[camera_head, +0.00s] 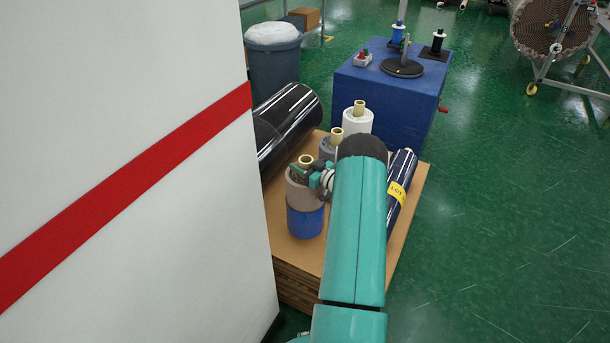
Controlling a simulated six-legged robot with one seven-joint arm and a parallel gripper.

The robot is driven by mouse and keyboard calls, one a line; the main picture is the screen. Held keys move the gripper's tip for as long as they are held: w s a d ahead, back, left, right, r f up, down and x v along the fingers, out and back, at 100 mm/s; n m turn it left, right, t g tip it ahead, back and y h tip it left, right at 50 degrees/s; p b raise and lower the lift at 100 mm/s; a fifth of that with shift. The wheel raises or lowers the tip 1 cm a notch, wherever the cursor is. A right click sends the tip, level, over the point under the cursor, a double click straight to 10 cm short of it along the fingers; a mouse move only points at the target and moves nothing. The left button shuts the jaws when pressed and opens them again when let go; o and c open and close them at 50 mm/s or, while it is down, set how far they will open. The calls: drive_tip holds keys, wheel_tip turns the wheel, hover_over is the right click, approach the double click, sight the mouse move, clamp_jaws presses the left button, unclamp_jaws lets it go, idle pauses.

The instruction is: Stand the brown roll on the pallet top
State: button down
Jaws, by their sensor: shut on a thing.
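The brown roll (302,196) is upright, with a pale yellow core (305,161) sticking out of its top. My gripper (312,174) is shut at that core, partly hidden behind my green arm. A blue roll (305,222) shows directly below the brown one. I cannot tell whether the two touch. The pallet top (273,207) is a tan board on a stack of layers. A grey roll (327,149) and a white roll (357,121) stand behind, each with a yellow core. My arm hides the middle of the pallet.
A large black wrapped roll (289,122) lies at the pallet's left. A dark blue roll with a yellow label (401,190) lies along the right. A white wall with a red stripe (130,190) blocks the left. A blue cabinet (385,105) stands behind. Green floor is clear at right.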

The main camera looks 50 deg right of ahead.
drive_tip(key=shift+s+d+f, duration=0.1)
drive_tip(key=shift+d+f, duration=0.05)
drive_tip(key=shift+f, duration=2.1)
drive_tip(key=c, duration=0.7)
unclamp_jaws()
drive_tip(key=s+d, duration=0.1)
drive_tip(key=s, duration=1.1)
